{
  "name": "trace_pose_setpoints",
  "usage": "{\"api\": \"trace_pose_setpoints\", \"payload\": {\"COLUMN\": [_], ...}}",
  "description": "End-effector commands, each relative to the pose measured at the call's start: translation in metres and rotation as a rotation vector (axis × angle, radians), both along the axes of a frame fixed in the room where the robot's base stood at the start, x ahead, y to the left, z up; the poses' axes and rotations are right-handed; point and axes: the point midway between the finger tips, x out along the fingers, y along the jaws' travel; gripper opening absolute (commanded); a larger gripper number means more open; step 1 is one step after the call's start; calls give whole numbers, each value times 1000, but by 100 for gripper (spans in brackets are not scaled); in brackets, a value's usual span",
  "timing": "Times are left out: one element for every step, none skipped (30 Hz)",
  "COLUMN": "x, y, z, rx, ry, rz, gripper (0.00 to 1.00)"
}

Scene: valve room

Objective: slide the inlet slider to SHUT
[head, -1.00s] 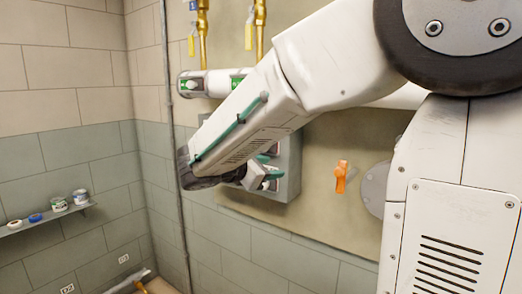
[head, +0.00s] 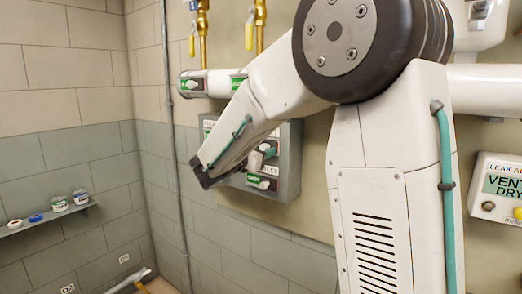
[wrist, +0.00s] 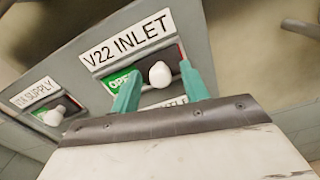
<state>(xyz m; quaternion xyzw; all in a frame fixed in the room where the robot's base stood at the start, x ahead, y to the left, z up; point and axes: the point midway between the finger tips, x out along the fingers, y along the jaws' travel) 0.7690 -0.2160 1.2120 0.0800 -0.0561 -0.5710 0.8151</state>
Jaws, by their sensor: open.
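The inlet slider's white knob (wrist: 160,75) sits in a slot under the "V22 INLET" label (wrist: 126,40) in the wrist view. The green OPEN field (wrist: 117,80) shows left of the knob; a dark red strip shows at the slot's right. My gripper (wrist: 159,80) is open, its teal fingers on either side of the knob in the picture; I cannot tell whether they touch it. In the head view my gripper (head: 264,155) is at the grey slider box (head: 291,165) on the wall, and my arm hides part of the box.
A supply slider's knob (wrist: 52,116) is at the left in the wrist view. A lower slider knob (head: 266,185) shows in the head view. Pipes with yellow-tagged valves (head: 249,32) are above. A "VENT DRY" panel (head: 500,190) hangs at the right. A shelf (head: 45,222) holds small containers at left.

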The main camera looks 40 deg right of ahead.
Motion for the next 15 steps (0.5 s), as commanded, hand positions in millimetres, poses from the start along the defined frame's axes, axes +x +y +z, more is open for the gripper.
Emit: {"api": "trace_pose_setpoints", "payload": {"x": [0, 0, 0, 0, 0, 0, 0, 0, 0, 0, 0, 0, 0, 1, 4], "y": [0, 0, 0, 0, 0, 0, 0, 0, 0, 0, 0, 0, 0, 0, 1], "z": [0, 0, 0, 0, 0, 0, 0, 0, 0, 0, 0, 0, 0, 0, 0], "rx": [0, 0, 0, 0, 0, 0, 0, 0, 0, 0, 0, 0, 0, 0, 0], "ry": [0, 0, 0, 0, 0, 0, 0, 0, 0, 0, 0, 0, 0, 0, -1], "rz": [0, 0, 0, 0, 0, 0, 0, 0, 0, 0, 0, 0, 0, 0, 0], "gripper": [45, 45, 45, 45, 45, 37, 28, 20, 9, 1, 0, 0, 0, 0, 0]}}
